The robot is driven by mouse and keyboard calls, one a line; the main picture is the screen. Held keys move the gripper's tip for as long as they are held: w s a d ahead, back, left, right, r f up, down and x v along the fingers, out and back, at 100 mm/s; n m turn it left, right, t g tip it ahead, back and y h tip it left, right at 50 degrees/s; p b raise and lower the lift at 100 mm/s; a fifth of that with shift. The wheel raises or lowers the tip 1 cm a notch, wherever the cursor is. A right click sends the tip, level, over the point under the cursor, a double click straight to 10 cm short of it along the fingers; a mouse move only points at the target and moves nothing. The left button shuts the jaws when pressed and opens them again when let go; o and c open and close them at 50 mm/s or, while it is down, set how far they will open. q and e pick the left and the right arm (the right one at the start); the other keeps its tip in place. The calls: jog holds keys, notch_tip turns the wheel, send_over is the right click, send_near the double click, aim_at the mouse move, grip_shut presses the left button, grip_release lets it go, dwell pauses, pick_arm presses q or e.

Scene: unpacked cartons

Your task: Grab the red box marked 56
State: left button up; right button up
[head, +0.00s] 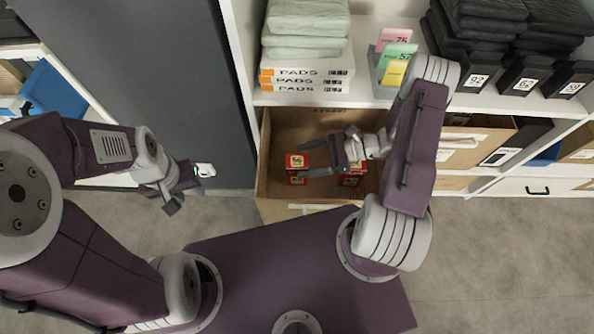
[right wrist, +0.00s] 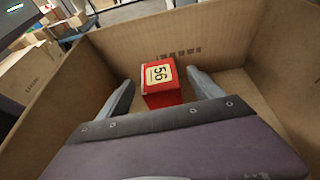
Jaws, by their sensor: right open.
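The red box marked 56 shows in the right wrist view (right wrist: 161,82), with a cream label on its face. It sits inside an open brown carton (right wrist: 252,95), between and just ahead of my right gripper's fingertips (right wrist: 163,84). In the head view this red box (head: 292,161) lies at the left inside the carton (head: 283,122). My right gripper (head: 304,158) is reaching down into the carton from the right, open and empty. My left gripper (head: 192,189) is outside the carton to the left; its jaw opening is unclear.
More red boxes (head: 350,181) lie in the carton, partly under my right gripper. The carton walls surround that gripper closely. A white shelf (head: 310,99) above holds PADS packs (head: 305,80), coloured cards (head: 396,57) and black stacks. Grey floor (head: 500,250) is clear at right.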

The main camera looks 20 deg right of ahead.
aim_at(288, 164)
jog(key=b+x, duration=0.1)
jog(key=x, duration=0.5)
jog(key=shift+b, duration=0.3)
grip_shut()
notch_tip(288, 164, up, 10)
jog(key=p, duration=0.4)
